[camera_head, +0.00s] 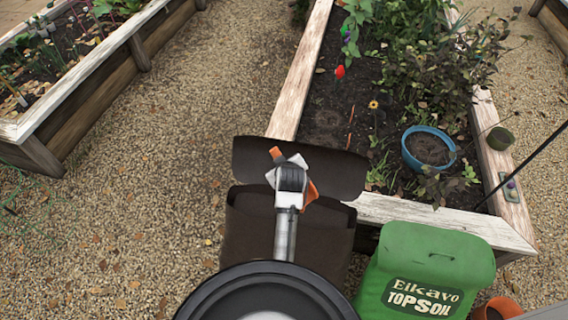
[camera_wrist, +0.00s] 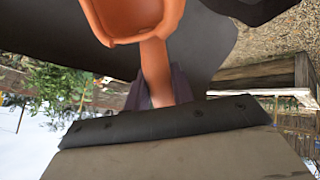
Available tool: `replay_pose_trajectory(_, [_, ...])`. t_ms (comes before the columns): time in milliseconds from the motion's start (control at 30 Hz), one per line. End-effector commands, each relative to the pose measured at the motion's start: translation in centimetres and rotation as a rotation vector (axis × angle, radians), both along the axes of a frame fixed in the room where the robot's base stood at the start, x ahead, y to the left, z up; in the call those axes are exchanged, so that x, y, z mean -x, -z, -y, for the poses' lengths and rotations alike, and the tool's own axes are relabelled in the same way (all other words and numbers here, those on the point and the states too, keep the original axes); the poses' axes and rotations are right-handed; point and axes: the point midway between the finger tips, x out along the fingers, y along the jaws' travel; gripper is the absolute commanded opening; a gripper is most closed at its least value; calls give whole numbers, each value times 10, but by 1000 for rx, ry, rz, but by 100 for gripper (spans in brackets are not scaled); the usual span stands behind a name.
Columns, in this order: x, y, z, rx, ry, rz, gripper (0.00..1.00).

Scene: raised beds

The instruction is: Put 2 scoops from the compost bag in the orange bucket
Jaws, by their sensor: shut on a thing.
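My gripper (camera_wrist: 160,88) is shut on the handle of an orange scoop (camera_wrist: 153,62) in the wrist view. The visible part of the scoop's bowl shows bare orange; its far end is cut off. In the head view my gripper (camera_head: 289,178) is over a dark brown open-topped container (camera_head: 248,238) with a raised flap, and orange parts of the scoop show beside it. I cannot read a label on this container, and its inside is hidden. An orange rounded thing, perhaps the orange bucket (camera_head: 499,308), is cut off at the bottom right.
A green bag (camera_head: 425,262) reading "TOPSOIL" stands right of the brown container. Behind is a wooden raised bed (camera_head: 298,85) with plants and a blue pot (camera_head: 410,160) of soil. Another bed (camera_head: 92,92) is at upper left. Gravel (camera_head: 150,210) on the left is clear.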

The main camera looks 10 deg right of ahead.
Motion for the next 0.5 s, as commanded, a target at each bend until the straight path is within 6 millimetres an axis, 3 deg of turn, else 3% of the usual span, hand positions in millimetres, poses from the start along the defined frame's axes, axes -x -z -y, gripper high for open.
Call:
replay_pose_trajectory(33, [0, 11, 0, 1, 1, 0, 0])
replay_pose_trajectory(500, [0, 58, 0, 0, -1, -1, 0])
